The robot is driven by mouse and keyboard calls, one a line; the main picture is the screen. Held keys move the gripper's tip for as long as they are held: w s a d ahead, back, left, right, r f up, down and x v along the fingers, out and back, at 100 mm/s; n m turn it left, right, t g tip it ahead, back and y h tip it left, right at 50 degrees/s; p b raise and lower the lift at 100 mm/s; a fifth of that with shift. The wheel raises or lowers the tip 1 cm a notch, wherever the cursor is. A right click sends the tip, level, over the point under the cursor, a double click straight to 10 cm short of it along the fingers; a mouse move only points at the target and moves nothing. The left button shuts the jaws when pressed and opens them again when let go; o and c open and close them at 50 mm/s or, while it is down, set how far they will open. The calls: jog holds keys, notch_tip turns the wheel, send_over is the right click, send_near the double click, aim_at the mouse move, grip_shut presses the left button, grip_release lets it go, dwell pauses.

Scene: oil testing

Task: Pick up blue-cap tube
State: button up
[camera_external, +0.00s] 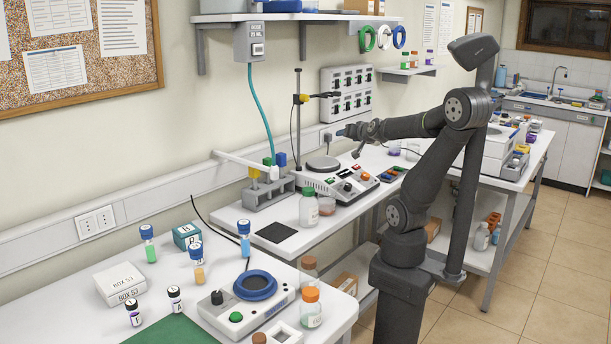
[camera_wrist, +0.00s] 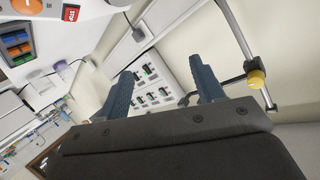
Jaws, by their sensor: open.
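Several blue-capped tubes stand upright on the near bench in the external view: one with green liquid (camera_external: 151,252), one with orange liquid (camera_external: 199,272) and one with blue liquid (camera_external: 245,246). Which of them the task means, I cannot tell. My gripper (camera_external: 345,133) is well away from them, above the far bench near the wall panel. In the wrist view my gripper (camera_wrist: 165,68) has its two blue-grey fingers apart with nothing between them. No blue-capped tube is clearly visible in the wrist view.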

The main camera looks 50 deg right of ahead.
aim_at(245, 240)
jog(key=w+d+r+m+g+h, duration=0.1)
jog(key=d+r+m+g+h, duration=0.3)
jog(key=d+m+h, duration=0.35)
jog(key=d+r+m+g+h, duration=0.3)
jog(key=d+r+m+h, duration=0.25)
jog(key=d, duration=0.35)
jog(key=w+a+f+n+t+y, duration=0.25)
jog(key=w+a+n+t, duration=0.2)
jog(key=a, duration=0.55)
jog(key=w+a+f+n+t+y, duration=0.1)
jog(key=w+a+n+t+y, duration=0.25)
jog(key=w+a, duration=0.4)
jog(key=s+a+f+n+t+y, duration=0.15)
jog(key=a+n+t+y, duration=0.5)
jog(key=a, duration=1.35)
jog(key=s+a+f+n+g+y, duration=0.25)
jog(key=s+a+n+y, duration=0.5)
jog(key=a, duration=0.45)
jog(key=s+a+f+n+g+y, duration=0.2)
jog(key=s+a+f+n+y, duration=0.2)
jog(key=s+a+n+y, duration=0.5)
jog(key=s+a+f+g, duration=0.4)
jog(key=s+a, duration=0.1)
jog(key=a, duration=0.2)
notch_tip(245, 240, down, 5)
jog(key=s+d+m+h, duration=0.1)
jog(key=d+m+h, duration=0.1)
jog(key=d, duration=0.1)
jog(key=shift+x, duration=8.65)
